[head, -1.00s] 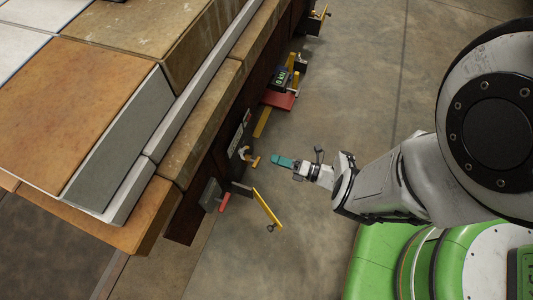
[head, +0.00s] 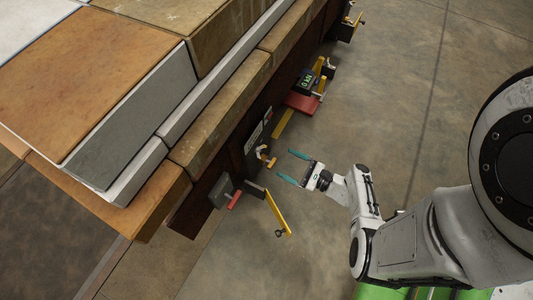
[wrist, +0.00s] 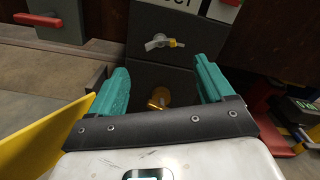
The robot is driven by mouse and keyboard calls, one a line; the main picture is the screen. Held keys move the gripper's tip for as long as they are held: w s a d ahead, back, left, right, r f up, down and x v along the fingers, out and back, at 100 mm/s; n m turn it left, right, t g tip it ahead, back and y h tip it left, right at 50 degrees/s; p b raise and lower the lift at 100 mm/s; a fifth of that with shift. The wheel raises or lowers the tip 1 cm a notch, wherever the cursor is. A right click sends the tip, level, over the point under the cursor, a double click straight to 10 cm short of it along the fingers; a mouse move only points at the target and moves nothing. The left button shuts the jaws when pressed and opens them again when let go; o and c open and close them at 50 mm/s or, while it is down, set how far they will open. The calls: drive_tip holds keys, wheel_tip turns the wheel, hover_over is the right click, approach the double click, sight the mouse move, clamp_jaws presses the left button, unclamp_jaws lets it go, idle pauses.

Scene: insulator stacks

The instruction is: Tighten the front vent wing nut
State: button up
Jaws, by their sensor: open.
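My gripper (head: 287,166) is open and empty, its two teal fingers spread apart, pointing at the dark side wall of the bench. A brass fitting (wrist: 160,97), which looks like the wing nut, sits low on a dark panel. In the wrist view it shows between the fingers, partly hidden behind my gripper's dark crossbar. The fingers are not closed on it. A small brass and pale fitting (head: 266,157) shows just ahead of the fingertips in the head view, with a gap. I cannot tell its exact shape. Above the brass fitting is a silver and yellow lever (wrist: 163,42).
A yellow bar (head: 278,212) sticks out beside my gripper, and it is close on the left in the wrist view (wrist: 42,135). A grey box (head: 221,191) with a red handle (head: 234,200) is nearby. A red shelf (head: 302,103) carries a display. Open floor lies right.

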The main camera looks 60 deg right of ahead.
sight(260, 151)
drive_tip(key=w+b, duration=0.1)
drive_tip(key=w, duration=0.8)
drive_tip(key=shift+a+b, duration=0.15)
drive_tip(key=shift+b, duration=0.2)
